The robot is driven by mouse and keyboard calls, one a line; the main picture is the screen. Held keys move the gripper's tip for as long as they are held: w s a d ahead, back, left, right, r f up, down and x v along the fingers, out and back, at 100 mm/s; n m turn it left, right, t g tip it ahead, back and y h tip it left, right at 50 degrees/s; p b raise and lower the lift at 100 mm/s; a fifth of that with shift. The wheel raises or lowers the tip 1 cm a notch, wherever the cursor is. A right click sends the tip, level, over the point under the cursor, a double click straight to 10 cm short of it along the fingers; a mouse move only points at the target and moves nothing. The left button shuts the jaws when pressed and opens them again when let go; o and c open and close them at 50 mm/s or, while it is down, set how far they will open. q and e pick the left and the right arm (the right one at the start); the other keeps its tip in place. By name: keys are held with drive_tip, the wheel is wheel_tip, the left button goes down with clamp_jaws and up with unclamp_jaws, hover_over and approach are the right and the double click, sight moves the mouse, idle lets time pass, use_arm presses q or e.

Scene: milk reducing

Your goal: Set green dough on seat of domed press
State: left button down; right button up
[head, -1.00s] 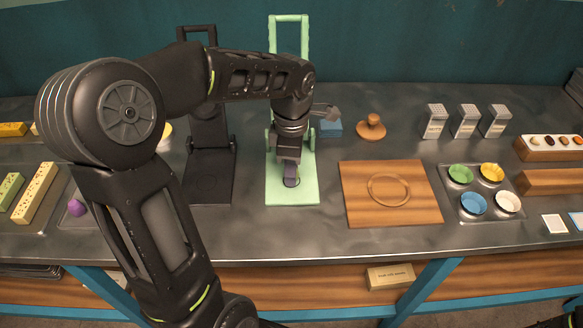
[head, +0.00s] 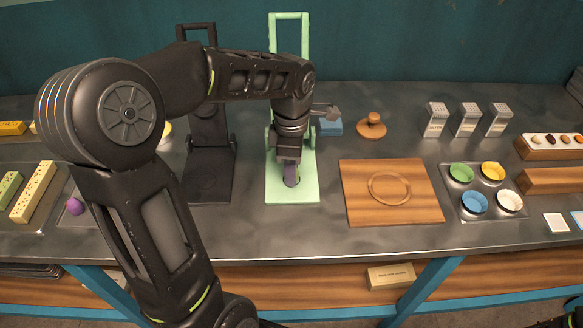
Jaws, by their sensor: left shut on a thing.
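A mint-green press (head: 303,190) stands at the middle of the counter, with a flat base and a tall handle frame at the back. A black press (head: 207,185) stands to its left. My left arm reaches over from the left, and its gripper (head: 290,182) points down at the round seat on the mint-green base. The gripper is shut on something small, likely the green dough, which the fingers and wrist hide. I cannot tell whether it touches the seat. The press's top part is mostly behind my arm, so I cannot see its shape. My right gripper is out of view.
A wooden board (head: 410,208) with a ring lies right of the press. Further right is a tray of coloured bowls (head: 462,205). A wooden stamp (head: 371,126) and several grey boxes (head: 467,121) stand behind. A purple lump (head: 75,206) sits at left.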

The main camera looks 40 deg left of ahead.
use_arm(q)
drive_tip(key=shift+f, duration=0.2)
idle(0.7)
drive_tip(key=c, duration=0.5)
unclamp_jaws()
drive_tip(key=shift+r, duration=0.15)
drive_tip(key=shift+r+p, duration=2.45)
drive_tip(key=shift+r, duration=0.95)
